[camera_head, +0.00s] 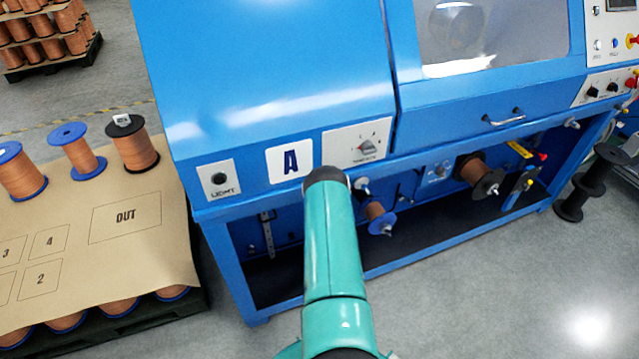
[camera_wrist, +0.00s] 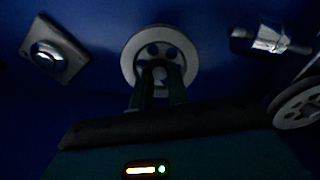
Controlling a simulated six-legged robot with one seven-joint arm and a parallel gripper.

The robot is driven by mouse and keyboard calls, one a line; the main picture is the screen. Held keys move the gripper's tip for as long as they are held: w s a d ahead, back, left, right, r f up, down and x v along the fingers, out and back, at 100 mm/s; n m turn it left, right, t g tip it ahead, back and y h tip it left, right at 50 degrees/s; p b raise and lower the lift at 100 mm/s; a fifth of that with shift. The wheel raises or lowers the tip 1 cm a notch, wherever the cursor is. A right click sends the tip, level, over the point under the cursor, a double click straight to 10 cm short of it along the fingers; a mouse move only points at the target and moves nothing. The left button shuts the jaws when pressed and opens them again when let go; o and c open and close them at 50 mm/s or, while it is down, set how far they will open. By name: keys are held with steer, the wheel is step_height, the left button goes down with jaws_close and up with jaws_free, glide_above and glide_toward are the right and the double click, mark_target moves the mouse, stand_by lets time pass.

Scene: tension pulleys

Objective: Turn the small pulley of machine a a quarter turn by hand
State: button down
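In the head view my teal arm hides the gripper and this pulley.
In the wrist view a square-plated fitting (camera_wrist: 58,55) is at left, a metal shaft (camera_wrist: 268,40) at upper right, and another wheel (camera_wrist: 300,103) at right.

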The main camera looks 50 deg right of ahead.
steer(key=shift+m, duration=0.5)
steer(key=m, duration=2.3)
steer(key=shift+d+m, duration=0.1)
steer(key=shift+m, duration=0.3)
steer(key=c, duration=1.3)
jaws_free()
steer(key=shift+c, duration=0.2)
